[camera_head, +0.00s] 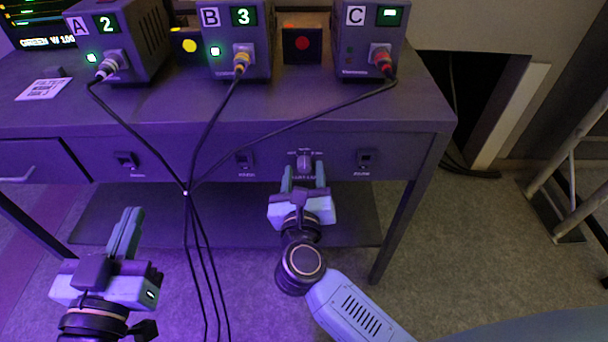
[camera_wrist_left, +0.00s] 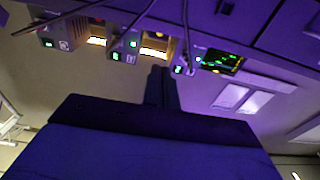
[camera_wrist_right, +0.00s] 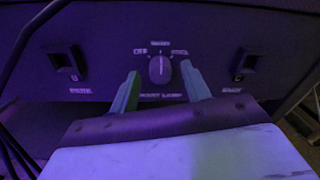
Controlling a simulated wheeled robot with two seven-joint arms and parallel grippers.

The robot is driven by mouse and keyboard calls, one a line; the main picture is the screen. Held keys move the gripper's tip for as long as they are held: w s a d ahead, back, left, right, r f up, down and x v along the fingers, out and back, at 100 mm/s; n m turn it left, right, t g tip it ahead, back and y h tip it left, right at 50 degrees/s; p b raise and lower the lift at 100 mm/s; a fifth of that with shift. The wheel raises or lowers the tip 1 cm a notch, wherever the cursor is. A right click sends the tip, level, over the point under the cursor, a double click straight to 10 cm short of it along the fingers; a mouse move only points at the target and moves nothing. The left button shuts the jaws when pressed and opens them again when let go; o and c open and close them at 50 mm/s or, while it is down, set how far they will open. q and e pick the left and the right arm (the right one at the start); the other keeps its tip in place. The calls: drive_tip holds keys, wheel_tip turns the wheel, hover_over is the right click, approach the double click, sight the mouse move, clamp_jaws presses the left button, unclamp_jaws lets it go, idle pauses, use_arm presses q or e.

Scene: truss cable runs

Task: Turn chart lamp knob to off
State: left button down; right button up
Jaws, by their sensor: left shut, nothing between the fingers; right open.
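The chart lamp knob (camera_head: 304,160) is on the front panel of the desk, between two small switches. In the right wrist view the dark round knob (camera_wrist_right: 160,69) has a pale pointer line standing upright, toward the middle label above it. The label OFF is at its upper left and another label at its upper right. My right gripper (camera_head: 303,172) is open, its fingers (camera_wrist_right: 161,90) on either side of and just below the knob; I cannot tell whether they touch it. My left gripper (camera_head: 132,218) is shut and empty, low at the left, away from the panel.
Boxes A (camera_head: 132,45), B (camera_head: 262,62) and C (camera_head: 350,66) stand on the desk (camera_head: 300,105). Their black cables meet and hang in front of the panel, left of my right gripper. A metal frame (camera_head: 575,150) stands right.

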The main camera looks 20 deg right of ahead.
drive_tip(key=shift+w, duration=0.2)
drive_tip(key=c, duration=1)
